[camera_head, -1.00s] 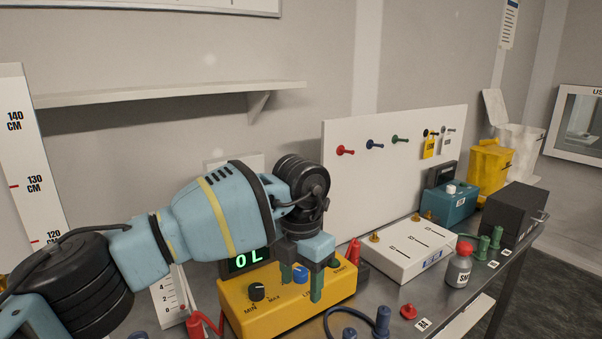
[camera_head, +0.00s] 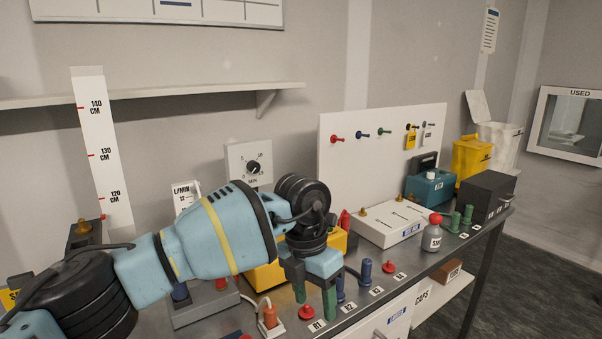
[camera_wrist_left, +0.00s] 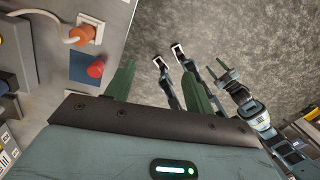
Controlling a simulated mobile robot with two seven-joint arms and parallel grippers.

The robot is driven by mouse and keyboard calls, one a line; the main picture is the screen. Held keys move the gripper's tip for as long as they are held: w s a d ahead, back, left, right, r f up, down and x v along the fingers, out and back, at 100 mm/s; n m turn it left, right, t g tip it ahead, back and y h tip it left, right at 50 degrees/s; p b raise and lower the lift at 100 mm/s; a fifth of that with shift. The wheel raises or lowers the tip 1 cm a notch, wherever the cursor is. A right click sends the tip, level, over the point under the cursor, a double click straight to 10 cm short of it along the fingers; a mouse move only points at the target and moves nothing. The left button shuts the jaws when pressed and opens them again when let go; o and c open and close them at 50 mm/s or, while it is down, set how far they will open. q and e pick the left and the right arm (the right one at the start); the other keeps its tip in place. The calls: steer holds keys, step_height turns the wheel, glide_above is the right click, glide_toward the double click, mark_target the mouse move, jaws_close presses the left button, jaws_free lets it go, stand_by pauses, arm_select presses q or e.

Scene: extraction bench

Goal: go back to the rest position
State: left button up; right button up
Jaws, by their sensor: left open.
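My left gripper (camera_head: 314,296) shows in the head view over the bench's front part, pointing down. Its two green fingers are apart with nothing between them. In the left wrist view the same gripper (camera_wrist_left: 157,75) is open and empty, with the grey floor behind its fingers. My left arm hides most of the yellow box (camera_head: 265,275) behind it. A small, jointed arm with a pronged end (camera_wrist_left: 226,78), apparently my right one, shows low in the left wrist view; its opening is unclear.
A white box (camera_head: 390,228) and dark box (camera_head: 487,195) stand farther right. An orange plug (camera_wrist_left: 82,32) is beside the gripper. Open floor (camera_head: 545,250) lies right of the bench.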

arm_select(q)
steer(key=s+d+f+n+g+h, duration=0.2)
steer(key=s+d+f+g+h, duration=0.1)
steer(key=s+d+h, duration=0.35)
steer(key=s+d+f+n+g+h, duration=0.1)
steer(key=s+d+f+g+h, duration=0.15)
steer(key=s+d+h, duration=0.4)
steer(key=w+a+f+n+t+y, duration=0.1)
steer(key=w+a+f+n+t, duration=0.1)
steer(key=a+f+n+t, duration=0.8)
steer(key=w+a+f+n+t+y, duration=0.1)
steer(key=a+f+n+t+y, duration=0.15)
steer(key=a+n+t, duration=0.95)
steer(key=s+a+f+n+g+y, duration=0.3)
steer(key=s+a+f+n, duration=0.3)
steer(key=s+f+n, duration=0.3)
steer(key=s+a+f+n+g+y, duration=0.4)
steer(key=s+a+f+n+y, duration=0.2)
steer(key=s+f+n, duration=0.3)
steer(key=s+a+f, duration=0.1)
steer(key=s+f, duration=0.1)
steer(key=s, duration=0.2)
steer(key=shift+s+a, duration=0.3)
steer(key=shift+s, duration=0.05)
arm_select(e)
steer(key=shift+w+r, duration=0.15)
steer(key=shift+w, duration=0.45)
